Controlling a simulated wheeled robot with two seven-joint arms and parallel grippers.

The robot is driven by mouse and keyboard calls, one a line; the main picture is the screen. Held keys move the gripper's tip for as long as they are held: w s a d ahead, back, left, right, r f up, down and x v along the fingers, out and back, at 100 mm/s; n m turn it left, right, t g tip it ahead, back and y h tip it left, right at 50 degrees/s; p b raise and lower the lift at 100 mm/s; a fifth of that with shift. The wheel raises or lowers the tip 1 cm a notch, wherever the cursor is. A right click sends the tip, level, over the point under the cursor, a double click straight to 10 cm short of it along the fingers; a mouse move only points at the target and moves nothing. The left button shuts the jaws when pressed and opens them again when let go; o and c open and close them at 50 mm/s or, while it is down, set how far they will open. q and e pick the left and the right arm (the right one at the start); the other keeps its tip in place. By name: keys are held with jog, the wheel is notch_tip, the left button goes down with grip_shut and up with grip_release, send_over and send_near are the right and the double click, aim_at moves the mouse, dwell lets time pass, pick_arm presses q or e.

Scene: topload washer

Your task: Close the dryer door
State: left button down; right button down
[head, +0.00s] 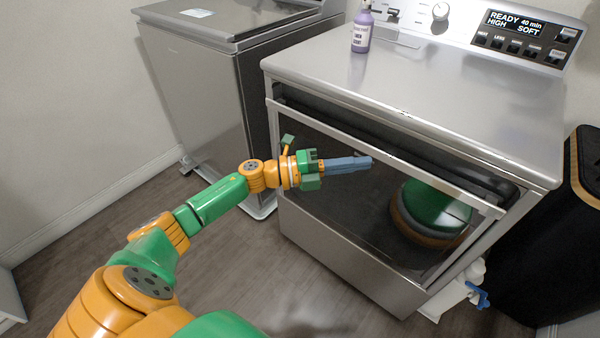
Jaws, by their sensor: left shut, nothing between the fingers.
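The silver dryer (430,85) stands at the centre right with its control panel at the back. Its front door, with a silver frame (400,158) and dark glossy glass, is ajar. A dark gap shows between the door's top edge and the dryer body. My left gripper (366,161) is shut and empty, with its blue-grey fingers pointing right in front of the upper door glass. I cannot tell whether it touches the door. My right gripper is not in view.
A purple-labelled bottle (362,30) stands on the dryer top. A grey washer (200,60) is to the left. A black bin-like object (560,230) and a white jug (455,295) with blue are at the right. Wooden floor (250,285) in front is clear.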

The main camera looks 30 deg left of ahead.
pick_arm(q)
jog(key=r+b+v, duration=0.1)
jog(key=v, duration=0.8)
jog(key=w+a+f+n+t+y, duration=0.1)
jog(key=a+f+n+t+y, duration=0.1)
jog(key=a+f+n+y, duration=0.45)
jog(key=a+f+n+t+y, duration=0.25)
jog(key=f+n, duration=0.45)
jog(key=f, duration=0.4)
jog(key=s+d+f+n+g+y, duration=0.1)
jog(key=s+f+n+g+y, duration=0.25)
jog(key=s+f, duration=0.55)
jog(key=s+d+f+n+g+y, duration=0.1)
jog(key=s+f+n+g+y, duration=0.3)
jog(key=f, duration=0.9)
jog(key=s+d+f+n+g+h, duration=0.1)
jog(key=s+d+f+n+g, duration=0.3)
jog(key=s, duration=0.6)
jog(key=s+d+f+n+g+h, duration=0.1)
jog(key=s+d+f+g, duration=0.3)
jog(key=s, duration=0.5)
notch_tip(320, 180, up, 12)
jog(key=s+d+p, duration=0.2)
jog(key=p, duration=1.1)
jog(key=shift+s+d, duration=0.4)
